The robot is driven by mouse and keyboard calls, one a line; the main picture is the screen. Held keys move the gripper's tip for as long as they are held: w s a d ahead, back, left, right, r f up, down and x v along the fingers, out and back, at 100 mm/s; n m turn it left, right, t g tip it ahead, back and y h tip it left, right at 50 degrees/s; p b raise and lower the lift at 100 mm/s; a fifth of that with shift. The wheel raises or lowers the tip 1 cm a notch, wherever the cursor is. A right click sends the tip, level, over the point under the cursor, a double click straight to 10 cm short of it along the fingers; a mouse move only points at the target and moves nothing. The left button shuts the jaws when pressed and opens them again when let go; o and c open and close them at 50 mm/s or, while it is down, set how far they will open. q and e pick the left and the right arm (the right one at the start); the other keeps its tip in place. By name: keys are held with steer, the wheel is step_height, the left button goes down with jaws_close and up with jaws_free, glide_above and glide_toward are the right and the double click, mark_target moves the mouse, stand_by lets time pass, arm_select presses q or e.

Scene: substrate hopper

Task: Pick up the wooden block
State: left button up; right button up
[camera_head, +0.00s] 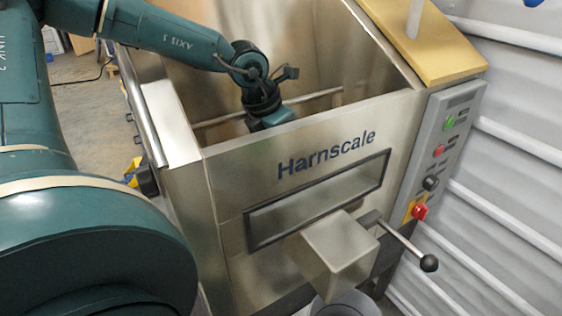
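No loose wooden block shows clearly in the head view. My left arm comes in from the left and reaches down into the hopper. My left gripper (271,121) is just behind the front wall, which hides its fingertips, so its opening and anything in it cannot be seen. My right gripper is not in view.
A steel bar (330,94) crosses inside the hopper. A grey control panel (441,150) with buttons and a red switch is on the right. A lever with a black knob (428,262) sticks out at the front. A ribbed pale wall (510,180) stands close on the right.

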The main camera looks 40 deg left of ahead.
arm_select(q)
steer(key=shift+f, duration=0.1)
steer(key=c, duration=0.7)
steer(key=shift+c, duration=0.6)
steer(key=shift+w, duration=0.1)
